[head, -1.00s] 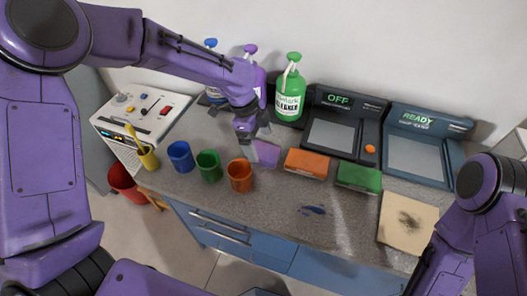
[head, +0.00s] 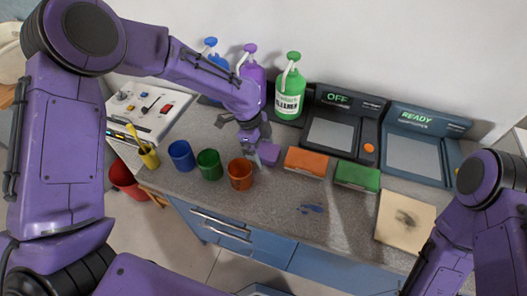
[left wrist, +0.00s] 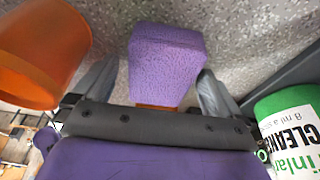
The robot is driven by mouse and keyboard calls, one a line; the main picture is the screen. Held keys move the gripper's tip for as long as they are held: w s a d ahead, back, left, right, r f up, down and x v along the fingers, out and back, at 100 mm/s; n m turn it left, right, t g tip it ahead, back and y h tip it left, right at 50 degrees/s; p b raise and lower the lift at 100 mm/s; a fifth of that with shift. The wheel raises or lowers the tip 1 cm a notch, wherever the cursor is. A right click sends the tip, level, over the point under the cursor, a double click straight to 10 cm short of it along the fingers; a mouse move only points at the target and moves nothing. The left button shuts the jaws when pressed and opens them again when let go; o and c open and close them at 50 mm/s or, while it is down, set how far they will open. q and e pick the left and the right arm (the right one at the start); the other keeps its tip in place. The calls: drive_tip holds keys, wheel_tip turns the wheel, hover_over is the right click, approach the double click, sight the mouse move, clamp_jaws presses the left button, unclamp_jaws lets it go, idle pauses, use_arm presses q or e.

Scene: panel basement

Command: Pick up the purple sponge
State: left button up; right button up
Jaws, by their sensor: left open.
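The purple sponge (head: 270,154) is on the grey speckled counter, right of the orange cup and left of the orange sponge. My left gripper (head: 258,156) is right at it and partly hides it in the head view. In the left wrist view the purple sponge (left wrist: 167,60) lies between the two grey fingers (left wrist: 158,95), which are open with a gap on each side. A strip of orange shows at its near end. My right arm shows at the lower right of the head view, but its gripper is outside the picture.
An orange cup (head: 240,174) stands close left of the left gripper, with green and blue cups beyond. A green bottle (head: 289,93) stands behind. An orange sponge (head: 306,161) and a green sponge (head: 357,176) lie to the right. The counter's front is mostly clear.

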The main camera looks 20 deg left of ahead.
use_arm(q)
drive_tip(key=c, duration=1.1)
drive_tip(key=shift+o, duration=0.2)
